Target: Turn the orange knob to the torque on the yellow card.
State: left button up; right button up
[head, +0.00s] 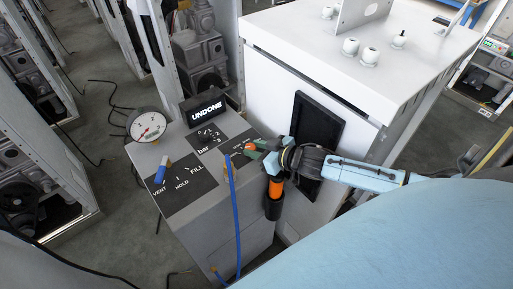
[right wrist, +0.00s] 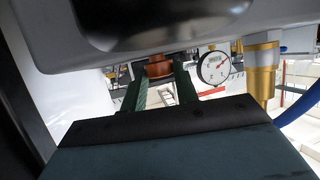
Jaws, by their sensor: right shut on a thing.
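In the right wrist view, an orange-brown round knob (right wrist: 160,70) sits between the two dark green fingers of my right gripper (right wrist: 161,90), which is shut on it. In the head view, my right gripper (head: 254,151) reaches in from the right over the right part of the grey console top. Its fingers hide most of the knob there. An orange and black cylinder (head: 274,190) shows just below the gripper; I cannot tell what it belongs to. I see no yellow card in either view. My left gripper is not in view.
The grey console (head: 230,225) carries a round gauge (head: 147,124), a black display reading UNDONE (head: 205,110) and a blue lever (head: 162,168) on a VENT/HOLD/FILL plate. A blue hose (head: 235,205) rises close left of the gripper. A white cabinet (head: 270,85) stands behind.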

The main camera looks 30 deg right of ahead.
jog(key=shift+s+a+r+m+t+h+p, duration=0.1)
jog(key=shift+a+m+t+h+p, duration=0.1)
jog(key=shift+m+h+p, duration=0.45)
jog(key=shift+a+m+t+h+p, duration=0.2)
jog(key=shift+m+h+p, duration=0.25)
jog(key=shift+m+h, duration=0.25)
jog(key=shift+a+m+h+p, duration=0.1)
jog(key=shift+m+h+p, duration=0.25)
jog(key=shift+m+h, duration=0.75)
jog(key=shift+a+m+h+b, duration=0.15)
jog(key=shift+m+h+b, duration=0.15)
jog(key=shift+m+h, duration=0.6)
jog(key=shift+a+m+g+h+b, duration=0.1)
jog(key=shift+m+g+h+b, duration=0.25)
jog(key=shift+h, duration=0.9)
jog(key=o, duration=1)
